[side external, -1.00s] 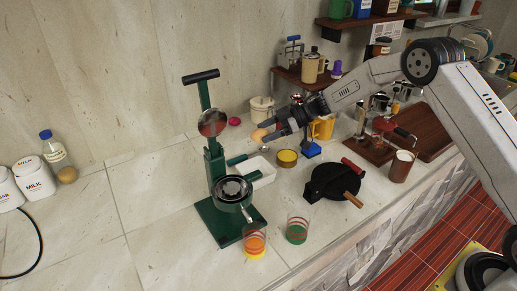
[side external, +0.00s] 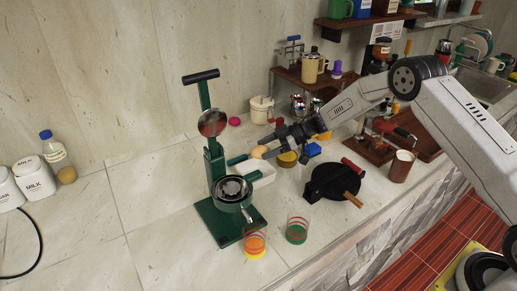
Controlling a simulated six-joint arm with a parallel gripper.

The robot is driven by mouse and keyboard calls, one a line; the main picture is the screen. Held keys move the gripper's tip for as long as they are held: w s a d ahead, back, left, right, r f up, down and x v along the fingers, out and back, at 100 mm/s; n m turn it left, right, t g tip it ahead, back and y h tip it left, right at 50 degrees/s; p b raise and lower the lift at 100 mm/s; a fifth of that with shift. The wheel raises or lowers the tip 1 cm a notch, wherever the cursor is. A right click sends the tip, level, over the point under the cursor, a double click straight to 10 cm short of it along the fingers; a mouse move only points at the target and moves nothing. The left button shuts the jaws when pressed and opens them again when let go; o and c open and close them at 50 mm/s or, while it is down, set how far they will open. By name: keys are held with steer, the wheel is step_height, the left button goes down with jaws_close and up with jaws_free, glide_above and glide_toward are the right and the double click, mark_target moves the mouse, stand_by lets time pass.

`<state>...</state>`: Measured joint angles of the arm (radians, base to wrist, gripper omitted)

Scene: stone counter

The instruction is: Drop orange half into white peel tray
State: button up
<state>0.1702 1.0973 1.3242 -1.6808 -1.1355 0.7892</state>
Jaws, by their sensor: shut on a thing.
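My gripper (side external: 264,149) is shut on the orange half (side external: 259,152), a small pale orange piece at its fingertips. It holds the piece just above the far part of the white peel tray (side external: 264,180). The tray lies on the counter just right of the green juicer press, and the press's green handle reaches in front of part of it. The far part of the tray is partly hidden by the orange half and my gripper. I cannot tell the exact height of the piece over the tray.
The green juicer press (side external: 214,165) stands left of the tray, with a glass of orange juice (side external: 254,240) and a green-striped glass (side external: 297,229) in front.

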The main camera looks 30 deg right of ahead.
steer(key=o, duration=1.2)
steer(key=shift+c, duration=0.2)
steer(key=v, duration=0.8)
steer(key=shift+a, duration=0.15)
